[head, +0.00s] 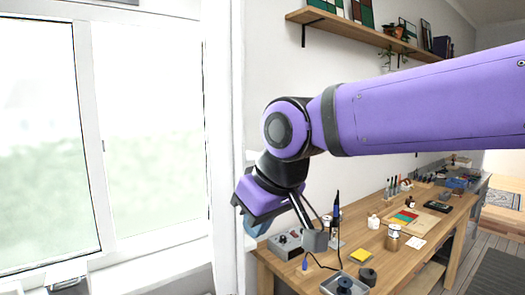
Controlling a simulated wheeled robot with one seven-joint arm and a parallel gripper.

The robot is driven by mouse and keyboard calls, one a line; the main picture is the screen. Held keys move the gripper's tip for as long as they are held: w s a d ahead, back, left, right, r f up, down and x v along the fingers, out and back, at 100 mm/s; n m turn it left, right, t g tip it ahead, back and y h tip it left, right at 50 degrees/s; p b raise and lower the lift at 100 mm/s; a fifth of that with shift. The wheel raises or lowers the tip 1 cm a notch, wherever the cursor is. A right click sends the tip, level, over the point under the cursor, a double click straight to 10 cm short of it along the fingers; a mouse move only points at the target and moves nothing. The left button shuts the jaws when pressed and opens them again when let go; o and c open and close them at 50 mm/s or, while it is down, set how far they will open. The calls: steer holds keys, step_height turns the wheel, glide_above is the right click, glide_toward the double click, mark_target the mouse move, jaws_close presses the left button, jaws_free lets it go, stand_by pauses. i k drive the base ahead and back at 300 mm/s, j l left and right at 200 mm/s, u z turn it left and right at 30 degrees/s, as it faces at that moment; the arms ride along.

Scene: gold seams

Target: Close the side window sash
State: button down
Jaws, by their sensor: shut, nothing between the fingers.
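The white side window fills the left of the head view. Its left pane (40,150) has a dark inner edge, and its right pane (150,120) sits in a white frame. A white upright (91,130) stands between the panes. I cannot tell from this angle how far the sash stands open. My purple arm reaches in from the right, with its wrist bent down in front of the wall beside the window. My gripper (314,240) is shut and empty, right of the window and over the left end of the workbench. It appears apart from the window.
A wooden workbench (400,264) runs along the wall at right, holding a grey unit (286,243), a yellow pad (361,255), a jar (393,238) and other tools. A wooden shelf (355,31) hangs above. A white sill (150,268) lies below the window.

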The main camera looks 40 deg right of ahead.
mark_target(225, 152)
steer(key=k+l, duration=0.15)
steer(key=l, duration=0.2)
steer(key=k+l+u, duration=0.1)
steer(key=l, duration=0.3)
steer(key=k+l, duration=0.2)
steer(key=l, duration=0.15)
steer(key=k+l+u, duration=0.1)
steer(key=l, duration=0.25)
steer(key=k+l, duration=0.25)
steer(key=l+u, duration=0.05)
steer(key=l, duration=0.05)
